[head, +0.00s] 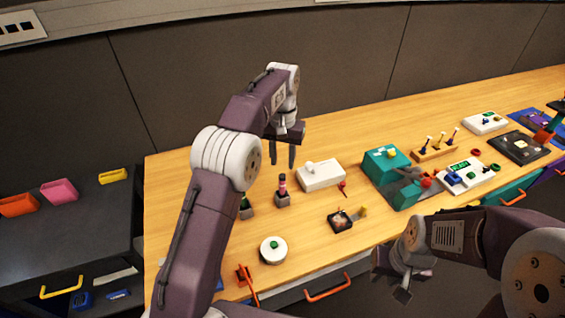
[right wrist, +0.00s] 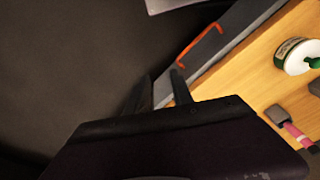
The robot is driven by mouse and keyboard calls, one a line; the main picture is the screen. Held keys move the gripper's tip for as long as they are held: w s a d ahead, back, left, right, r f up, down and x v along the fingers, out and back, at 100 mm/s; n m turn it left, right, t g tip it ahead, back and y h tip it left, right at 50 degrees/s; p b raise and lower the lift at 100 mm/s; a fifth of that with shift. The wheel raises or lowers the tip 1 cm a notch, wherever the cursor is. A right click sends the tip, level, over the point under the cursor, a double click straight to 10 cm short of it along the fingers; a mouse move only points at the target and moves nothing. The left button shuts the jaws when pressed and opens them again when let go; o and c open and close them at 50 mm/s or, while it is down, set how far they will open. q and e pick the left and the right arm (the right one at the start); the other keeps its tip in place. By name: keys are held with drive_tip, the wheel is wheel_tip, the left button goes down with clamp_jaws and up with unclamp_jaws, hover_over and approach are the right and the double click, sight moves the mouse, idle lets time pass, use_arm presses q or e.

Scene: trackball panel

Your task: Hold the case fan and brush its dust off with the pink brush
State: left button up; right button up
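The case fan (head: 340,220) looks like a small dark square with a pale, dusty-looking face, lying near the table's front edge. The pink brush (head: 282,184) stands upright in a small grey holder left of it. Its pink part also shows at the right edge of the right wrist view (right wrist: 297,134). My left gripper (head: 283,156) is open and empty, pointing down above the table behind the pink brush. My right gripper (head: 402,291) is low in front of the table edge, away from the fan. Its fingers show apart and empty in the right wrist view (right wrist: 160,90).
A green-topped item in a grey holder (head: 246,208) and a white round tub (head: 273,251) stand left of the fan. A white box (head: 321,176) and a teal machine (head: 386,165) stand behind it. Orange drawer handles (head: 327,289) jut from the table front.

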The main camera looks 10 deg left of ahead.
drive_tip(key=o, duration=0.3)
drive_tip(key=m+t+h, duration=0.2)
drive_tip(key=m+t, duration=0.1)
drive_tip(key=m, duration=0.1)
approach(364, 207)
drive_tip(key=x, duration=1.1)
drive_tip(key=shift+w+f, duration=0.1)
drive_tip(key=shift+f, duration=0.2)
clamp_jaws()
